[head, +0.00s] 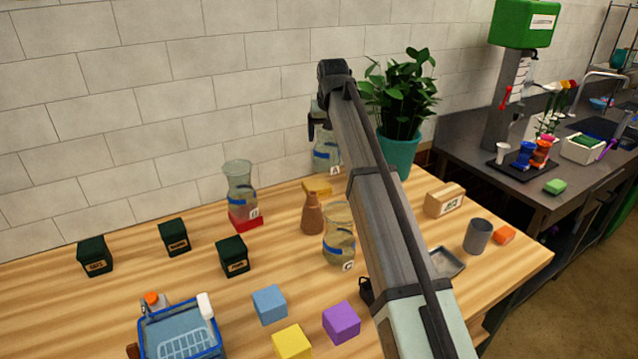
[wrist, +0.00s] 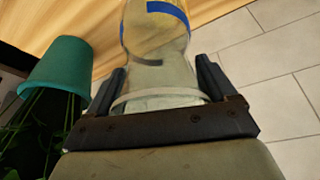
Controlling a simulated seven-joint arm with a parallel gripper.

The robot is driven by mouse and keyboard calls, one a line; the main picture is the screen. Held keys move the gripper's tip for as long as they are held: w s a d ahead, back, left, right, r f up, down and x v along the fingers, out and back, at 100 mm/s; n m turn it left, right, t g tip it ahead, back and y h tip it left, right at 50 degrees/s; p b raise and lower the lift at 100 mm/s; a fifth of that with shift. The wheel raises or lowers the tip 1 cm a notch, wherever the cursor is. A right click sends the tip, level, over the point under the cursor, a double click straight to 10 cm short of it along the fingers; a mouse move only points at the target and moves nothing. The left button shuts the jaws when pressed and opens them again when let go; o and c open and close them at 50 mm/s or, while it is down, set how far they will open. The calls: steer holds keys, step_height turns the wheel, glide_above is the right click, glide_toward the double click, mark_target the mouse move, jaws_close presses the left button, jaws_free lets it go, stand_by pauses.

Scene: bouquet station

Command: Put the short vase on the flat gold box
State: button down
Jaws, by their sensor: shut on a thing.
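My gripper (head: 318,122) is shut on the upper part of a clear glass vase marked A (head: 326,158), with blue tape on it. In the wrist view the vase (wrist: 156,45) has its rim between the two fingers (wrist: 160,90). The flat gold box (head: 316,187) lies near the wall, just below the vase's base in the head view; I cannot tell whether they touch. Another glass vase (head: 240,185) stands on a red box (head: 245,220). A glass vase marked C (head: 339,240) stands on the table in front. I cannot surely tell which vase is shortest.
A brown bottle (head: 312,216) stands just in front of the gold box. A plant in a teal pot (head: 402,152) is at its right. Dark green boxes (head: 174,237), coloured cubes (head: 270,304) and a blue basket (head: 180,330) occupy the left and front. My arm hides part of the table.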

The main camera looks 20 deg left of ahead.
steer(key=w+a+r+n+y, duration=0.1)
steer(key=w+a+r+n, duration=0.15)
steer(key=w+a, duration=0.25)
step_height(320, 180, down, 10)
steer(key=n+g, duration=0.1)
steer(key=shift+s+d+f+n, duration=0.15)
steer(key=shift+s+f+n, duration=0.1)
steer(key=shift+s+n, duration=0.15)
stand_by(0.4)
jaws_free()
steer(key=shift+f, duration=0.15)
steer(key=v, duration=1.2)
steer(key=shift+d, duration=0.2)
